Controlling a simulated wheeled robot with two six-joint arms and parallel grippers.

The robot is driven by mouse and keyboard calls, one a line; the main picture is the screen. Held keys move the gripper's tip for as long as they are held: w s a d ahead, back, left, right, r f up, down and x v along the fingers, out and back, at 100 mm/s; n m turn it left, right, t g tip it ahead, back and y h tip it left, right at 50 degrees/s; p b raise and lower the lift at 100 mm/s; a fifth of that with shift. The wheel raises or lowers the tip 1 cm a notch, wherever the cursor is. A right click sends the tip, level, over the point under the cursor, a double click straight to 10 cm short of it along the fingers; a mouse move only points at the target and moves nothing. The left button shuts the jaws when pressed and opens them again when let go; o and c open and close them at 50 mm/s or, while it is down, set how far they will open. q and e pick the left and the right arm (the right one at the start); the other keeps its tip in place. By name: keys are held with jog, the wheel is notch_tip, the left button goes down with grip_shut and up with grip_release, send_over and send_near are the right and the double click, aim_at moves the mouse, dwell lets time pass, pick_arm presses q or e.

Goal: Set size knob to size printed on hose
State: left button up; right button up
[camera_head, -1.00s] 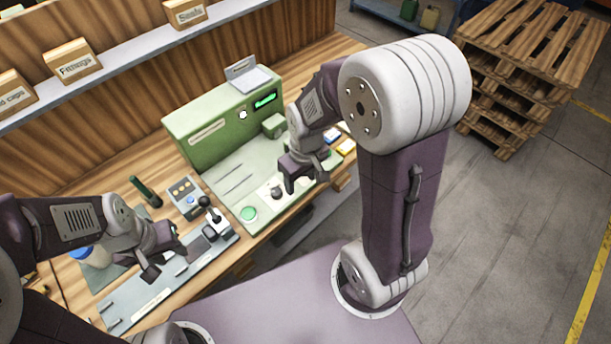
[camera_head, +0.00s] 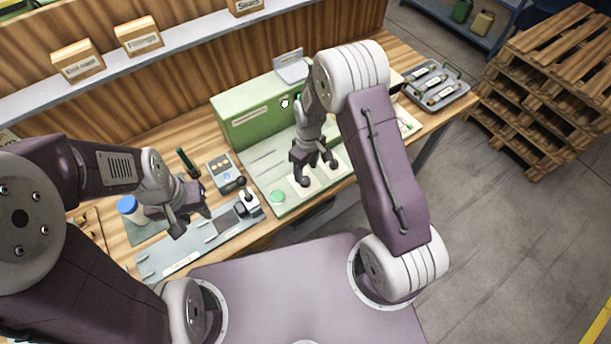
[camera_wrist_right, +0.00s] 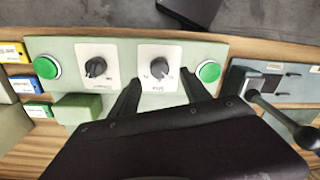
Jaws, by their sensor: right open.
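The green extruder (camera_head: 245,112) stands on the workbench. Its front panel carries two dark knobs on white plates. In the right wrist view the size knob (camera_wrist_right: 159,68) is beside a green button, and the other knob (camera_wrist_right: 96,67) is to its left. My right gripper (camera_head: 315,169) is open over the panel. In the wrist view its fingers (camera_wrist_right: 159,87) are spread below and to either side of the size knob, not visibly gripping it. Dark hoses (camera_head: 431,82) with white labels lie in a grey tray; their print is too small to read. My left gripper (camera_head: 190,222) is open and empty.
A control box (camera_head: 223,174) and a lever fixture (camera_head: 247,203) stand left of the extruder. A white jar with a blue lid (camera_head: 129,208) is further left. Green buttons (camera_wrist_right: 46,67) (camera_wrist_right: 208,72) flank the knobs. Stacked pallets (camera_head: 550,85) stand on the floor at right.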

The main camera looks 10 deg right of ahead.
aim_at(306, 179)
notch_tip(306, 179, down, 5)
jog(key=shift+r+p, duration=0.2)
jog(key=shift+p, duration=0.25)
jog(key=shift+a+f, duration=0.1)
jog(key=shift+f, duration=0.3)
grip_shut()
